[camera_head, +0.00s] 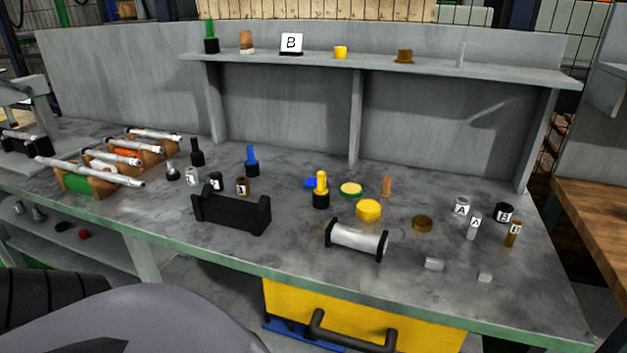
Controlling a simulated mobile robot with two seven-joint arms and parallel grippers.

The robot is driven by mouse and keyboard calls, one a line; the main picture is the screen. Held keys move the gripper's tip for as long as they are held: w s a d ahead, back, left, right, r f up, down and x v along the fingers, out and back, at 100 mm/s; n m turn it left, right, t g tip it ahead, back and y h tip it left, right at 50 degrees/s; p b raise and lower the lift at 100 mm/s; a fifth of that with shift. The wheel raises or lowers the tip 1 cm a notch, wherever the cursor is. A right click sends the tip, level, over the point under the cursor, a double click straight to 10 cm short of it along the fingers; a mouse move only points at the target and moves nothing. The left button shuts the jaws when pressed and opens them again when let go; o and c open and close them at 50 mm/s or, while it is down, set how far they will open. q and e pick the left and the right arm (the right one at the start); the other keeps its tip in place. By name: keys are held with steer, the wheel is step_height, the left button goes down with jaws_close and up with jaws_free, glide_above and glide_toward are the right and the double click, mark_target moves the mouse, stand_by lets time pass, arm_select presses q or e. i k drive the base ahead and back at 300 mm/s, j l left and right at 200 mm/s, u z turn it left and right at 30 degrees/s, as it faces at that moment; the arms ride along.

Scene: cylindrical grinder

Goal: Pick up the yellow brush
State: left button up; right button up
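The yellow brush (321,189) stands upright on the grey workbench (285,235), right of the middle. It has a yellow handle on top and a black lower part. A small blue item (310,183) sits close behind it on the left. A yellow-green round disc (351,189) and a yellow round piece (368,210) are to its right. Neither of my grippers is in view.
A black cradle (231,212) and a silver roller (357,238) stand in front of the brush. A blue brush (251,161) and a black one (196,153) stand to the left. A raised shelf (380,66) spans the back.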

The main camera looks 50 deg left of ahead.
mark_target(320, 189)
steer(key=i+j, duration=0.1)
steer(key=j, duration=0.55)
steer(key=i+j, duration=0.1)
steer(key=j, duration=0.5)
